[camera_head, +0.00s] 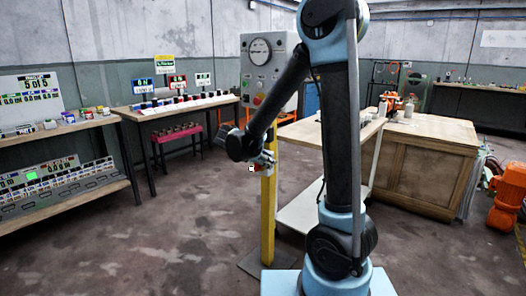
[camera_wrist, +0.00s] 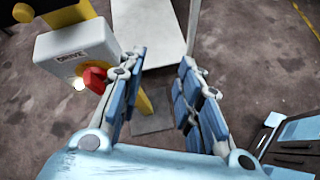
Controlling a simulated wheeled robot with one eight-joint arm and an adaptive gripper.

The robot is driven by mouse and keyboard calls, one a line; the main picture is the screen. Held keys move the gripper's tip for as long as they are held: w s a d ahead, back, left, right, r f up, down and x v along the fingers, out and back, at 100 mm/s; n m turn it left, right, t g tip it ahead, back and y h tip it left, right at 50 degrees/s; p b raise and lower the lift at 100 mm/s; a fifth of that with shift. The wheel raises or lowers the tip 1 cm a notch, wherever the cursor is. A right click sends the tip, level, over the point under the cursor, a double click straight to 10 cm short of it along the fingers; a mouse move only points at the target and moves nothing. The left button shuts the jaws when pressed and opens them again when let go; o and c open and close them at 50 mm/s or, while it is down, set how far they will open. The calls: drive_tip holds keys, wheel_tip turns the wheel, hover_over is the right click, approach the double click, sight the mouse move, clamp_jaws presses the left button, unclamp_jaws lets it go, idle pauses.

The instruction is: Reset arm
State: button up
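My arm rises in the middle of the head view and bends down to the left. I cannot tell whether the finger touches the knob.
Workbenches with devices (camera_head: 180,103) stand at left. The floor at front left is clear.

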drive_tip(key=s+d+m+g+y, duration=0.35)
drive_tip(key=s+d+m, duration=0.65)
drive_tip(key=s+d, duration=0.45)
drive_tip(key=s+d+f+m+g+y, duration=0.1)
drive_tip(key=s+f+m+y, duration=0.1)
drive_tip(key=s+m, duration=0.4)
drive_tip(key=s+d+f+m+g+y, duration=0.1)
drive_tip(key=s+f+m, duration=0.3)
drive_tip(key=s, duration=0.5)
drive_tip(key=d+m+y, duration=0.1)
drive_tip(key=m, duration=0.1)
drive_tip(key=shift+s+d+m, duration=0.25)
drive_tip(key=shift+s+m, duration=0.05)
drive_tip(key=shift+s, duration=0.1)
drive_tip(key=shift+w+f, duration=0.2)
drive_tip(key=shift+w, duration=0.25)
